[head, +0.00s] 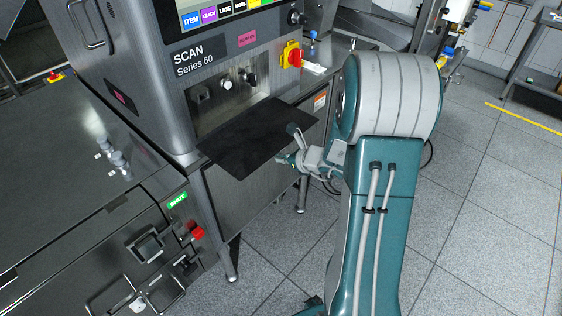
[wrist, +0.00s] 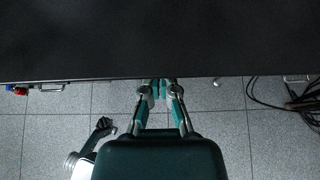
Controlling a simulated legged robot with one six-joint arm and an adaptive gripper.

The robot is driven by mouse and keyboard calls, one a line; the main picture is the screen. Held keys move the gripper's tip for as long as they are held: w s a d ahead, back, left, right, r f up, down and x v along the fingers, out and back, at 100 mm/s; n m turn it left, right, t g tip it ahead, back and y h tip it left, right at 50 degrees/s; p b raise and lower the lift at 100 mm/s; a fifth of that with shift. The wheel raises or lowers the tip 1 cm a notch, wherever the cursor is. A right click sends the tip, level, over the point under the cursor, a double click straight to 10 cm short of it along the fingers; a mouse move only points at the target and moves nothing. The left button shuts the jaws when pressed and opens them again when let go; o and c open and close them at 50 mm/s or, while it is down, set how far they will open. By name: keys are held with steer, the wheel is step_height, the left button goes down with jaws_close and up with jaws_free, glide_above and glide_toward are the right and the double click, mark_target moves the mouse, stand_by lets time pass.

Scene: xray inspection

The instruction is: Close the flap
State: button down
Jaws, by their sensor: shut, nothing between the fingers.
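The flap (head: 245,138) is a flat black plate on the front of the grey scan machine. It is open and sticks out roughly level below a recess with knobs. In the wrist view the flap (wrist: 160,38) fills the top as a dark surface with a straight edge. My gripper (head: 281,158) is at the flap's outer edge, on its right side in the head view. In the wrist view my gripper (wrist: 160,88) has its teal fingertips together at that edge, with nothing between them. I cannot tell whether they touch the flap.
The machine (head: 225,52) has a red and yellow switch (head: 292,56) right of the recess. A metal counter (head: 75,150) is at the left. Black cables (wrist: 285,95) lie on the floor at the right in the wrist view. Open tiled floor (head: 480,220) spreads to the right.

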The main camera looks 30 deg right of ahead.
steer(key=shift+s+d+r+g, duration=0.15)
steer(key=shift+r+g, duration=0.25)
steer(key=shift+r, duration=0.3)
